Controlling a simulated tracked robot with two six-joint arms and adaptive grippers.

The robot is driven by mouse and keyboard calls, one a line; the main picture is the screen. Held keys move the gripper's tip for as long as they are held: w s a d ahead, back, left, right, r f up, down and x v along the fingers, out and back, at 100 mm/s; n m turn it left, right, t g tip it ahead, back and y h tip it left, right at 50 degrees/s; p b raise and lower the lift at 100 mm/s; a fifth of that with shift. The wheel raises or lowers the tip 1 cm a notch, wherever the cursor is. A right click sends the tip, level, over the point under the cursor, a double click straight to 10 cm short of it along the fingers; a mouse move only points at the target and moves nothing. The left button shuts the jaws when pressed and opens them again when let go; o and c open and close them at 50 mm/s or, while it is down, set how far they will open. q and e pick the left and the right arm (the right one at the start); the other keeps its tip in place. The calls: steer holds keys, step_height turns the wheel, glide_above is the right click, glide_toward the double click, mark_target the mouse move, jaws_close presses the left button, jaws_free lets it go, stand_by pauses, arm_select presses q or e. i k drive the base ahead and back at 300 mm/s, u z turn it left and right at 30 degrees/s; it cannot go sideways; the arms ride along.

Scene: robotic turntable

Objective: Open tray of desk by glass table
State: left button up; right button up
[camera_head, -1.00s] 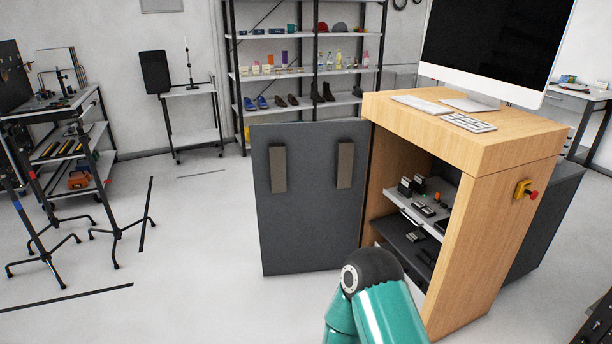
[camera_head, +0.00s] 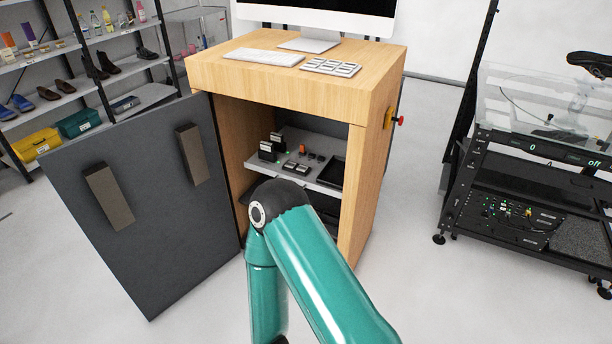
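The wooden desk (camera_head: 285,82) stands in the middle with its dark grey door (camera_head: 150,230) swung wide open to the left. Inside is a light grey tray (camera_head: 322,186) with small devices on it; it appears to sit within the cabinet opening. A darker level shows below it, partly hidden by my teal arm. The glass-topped table (camera_head: 550,105) stands at the right, apart from the desk. My arm's elbow is in front of the opening, and neither gripper is in view.
A monitor (camera_head: 325,12), a keyboard (camera_head: 263,57) and a keypad (camera_head: 331,67) are on the desk top. A red button (camera_head: 400,120) is on its right side. Shelves with shoes and bottles (camera_head: 108,18) stand at the back left. Floor is clear between desk and glass table.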

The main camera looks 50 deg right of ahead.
mark_target(310, 155)
steer(key=z, duration=0.35)
steer(key=i, duration=1.3)
steer(key=z, duration=0.5)
steer(key=k, duration=0.75)
steer(key=z, duration=0.25)
steer(key=i, duration=0.85)
steer(key=u, duration=0.1)
